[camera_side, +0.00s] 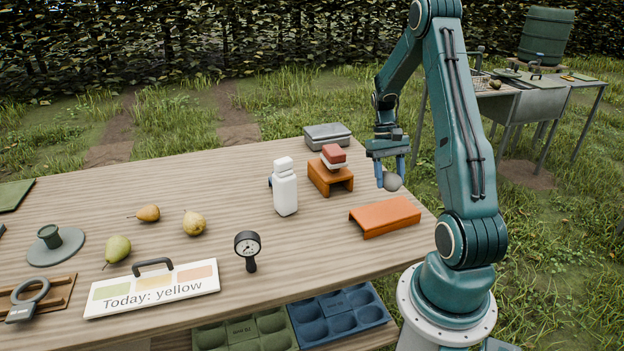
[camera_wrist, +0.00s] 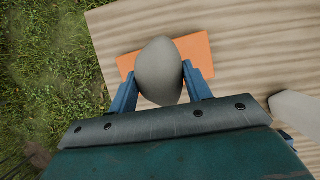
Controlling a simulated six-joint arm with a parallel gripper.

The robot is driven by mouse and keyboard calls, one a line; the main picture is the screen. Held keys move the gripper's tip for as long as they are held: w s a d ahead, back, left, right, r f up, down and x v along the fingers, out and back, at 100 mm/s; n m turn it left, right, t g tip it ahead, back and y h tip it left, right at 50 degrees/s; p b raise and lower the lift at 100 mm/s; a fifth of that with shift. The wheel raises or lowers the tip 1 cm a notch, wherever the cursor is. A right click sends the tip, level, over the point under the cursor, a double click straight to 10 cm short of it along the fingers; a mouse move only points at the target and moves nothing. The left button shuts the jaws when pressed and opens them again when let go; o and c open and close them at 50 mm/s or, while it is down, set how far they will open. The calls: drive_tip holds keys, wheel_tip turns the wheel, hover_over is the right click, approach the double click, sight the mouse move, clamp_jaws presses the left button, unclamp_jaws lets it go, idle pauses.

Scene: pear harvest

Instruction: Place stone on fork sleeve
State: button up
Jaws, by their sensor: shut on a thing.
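A grey rounded stone (camera_side: 393,183) is between the fingertips of my gripper (camera_side: 389,174), which is shut on it. The stone hangs above the table's right end. In the wrist view the stone (camera_wrist: 159,70) shows between the blue fingers (camera_wrist: 160,86). A light orange bridge-shaped sleeve (camera_side: 385,215) is on the table below the stone, apart from it; part of its top shows behind the stone in the wrist view (camera_wrist: 196,48). A darker orange sleeve (camera_side: 328,181) stands farther back, carrying a red and white stack (camera_side: 334,157). I cannot tell by looks which is the fork sleeve.
A white bottle (camera_side: 285,187) stands left of the darker sleeve. A grey tin (camera_side: 327,136) is at the back edge. A dial gauge (camera_side: 247,250), pears (camera_side: 194,223) and a sign (camera_side: 152,289) are farther left. The table's right edge is close to the light orange sleeve.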

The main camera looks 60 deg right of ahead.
sight(387, 212)
drive_tip(key=shift+f, duration=1.75)
drive_tip(key=shift+f, duration=2.1)
drive_tip(key=shift+f, duration=0.15)
drive_tip(key=o, duration=1.2)
